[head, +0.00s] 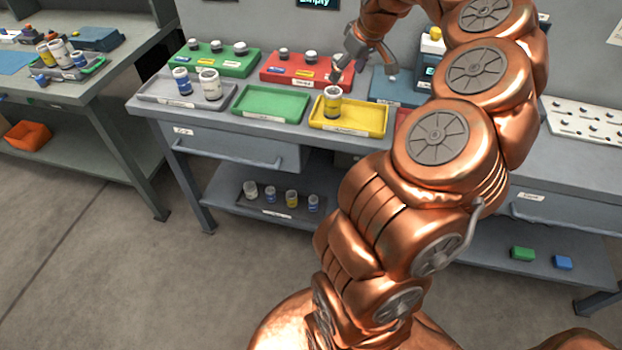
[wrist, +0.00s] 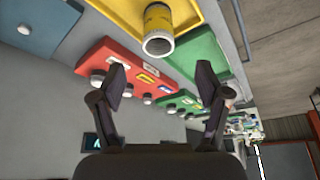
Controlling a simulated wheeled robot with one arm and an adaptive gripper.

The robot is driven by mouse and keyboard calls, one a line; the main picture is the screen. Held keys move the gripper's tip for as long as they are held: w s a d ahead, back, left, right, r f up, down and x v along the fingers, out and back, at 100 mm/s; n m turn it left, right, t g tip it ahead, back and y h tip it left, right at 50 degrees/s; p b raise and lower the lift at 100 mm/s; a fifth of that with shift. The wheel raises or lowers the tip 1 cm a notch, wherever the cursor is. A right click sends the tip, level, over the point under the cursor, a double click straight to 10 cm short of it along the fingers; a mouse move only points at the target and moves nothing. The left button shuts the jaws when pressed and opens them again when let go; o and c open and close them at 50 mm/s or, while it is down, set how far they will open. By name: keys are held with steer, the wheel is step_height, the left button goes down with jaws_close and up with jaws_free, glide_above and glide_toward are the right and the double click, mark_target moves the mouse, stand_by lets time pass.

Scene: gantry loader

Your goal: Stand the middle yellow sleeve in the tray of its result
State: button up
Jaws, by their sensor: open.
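A yellow sleeve (head: 332,101) with a pale rim stands upright in the yellow tray (head: 372,121), toward its left end. The wrist view shows this sleeve (wrist: 158,32) at the top, its round open end facing the camera, with the yellow tray (wrist: 118,10) around it. My gripper (head: 363,66) is open and empty, above and behind the yellow tray, in front of the wall. In the wrist view, nothing is between the fingers of my gripper (wrist: 161,80), and the sleeve is apart from them. I cannot tell which sleeve is the middle one by size.
An empty green tray (head: 270,104) and a grey tray (head: 150,96) with two sleeves lie left of the yellow tray. Behind are green (head: 210,68) and red (head: 272,74) panels with knobs. A lower-shelf tray (head: 270,206) holds several sleeves. My arm hides part of the bench.

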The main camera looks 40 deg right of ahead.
steer(key=s+a+r+n+g+y, duration=0.1)
steer(key=s+a+r+n, duration=0.1)
steer(key=a, duration=1.1)
steer(key=s+a+r+n+g, duration=0.1)
steer(key=s+a, duration=0.1)
steer(key=a, duration=1.1)
steer(key=s+a+f+m+g, duration=0.1)
steer(key=s+a+f, duration=0.1)
steer(key=s, duration=0.5)
steer(key=s+a+f+m+g, duration=0.1)
steer(key=s+a+f, duration=0.2)
steer(key=s+a, duration=0.2)
steer(key=s+a+f+g+h, duration=0.1)
steer(key=s+a+f+g, duration=0.1)
steer(key=s, duration=0.8)
steer(key=shift+a+f+m, duration=0.4)
steer(key=shift+a+f, duration=0.35)
steer(key=shift+a, duration=0.2)
steer(key=shift+s, duration=0.1)
steer(key=shift+r+p, duration=0.75)
